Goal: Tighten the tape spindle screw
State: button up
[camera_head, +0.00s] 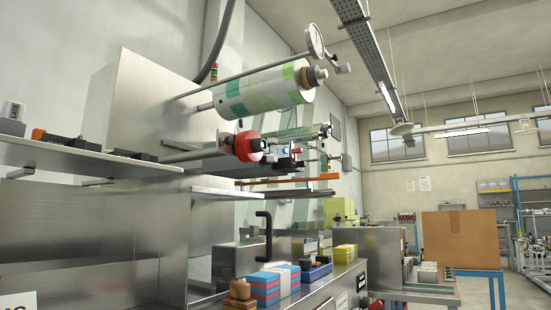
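A red round part (246,147) sits on a horizontal metal shaft (192,155) that sticks out from the steel machine housing (135,95). It looks like the tape spindle. A small dark piece shows beside its front, but I cannot make out the screw or whether it is loose. Above it, a large roll of white and green film (262,92) is on another shaft, with a dark knob (319,73) at its near end. My gripper is not in view.
A steel shelf (70,155) with small dark items juts out at left. A black crank handle (266,235) stands above the lower bench. Coloured stacked blocks (268,285) lie on the bench. A cardboard box (460,240) is on a blue stand at right.

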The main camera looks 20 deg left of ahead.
aim_at(228, 140)
jog(key=u, duration=1.6)
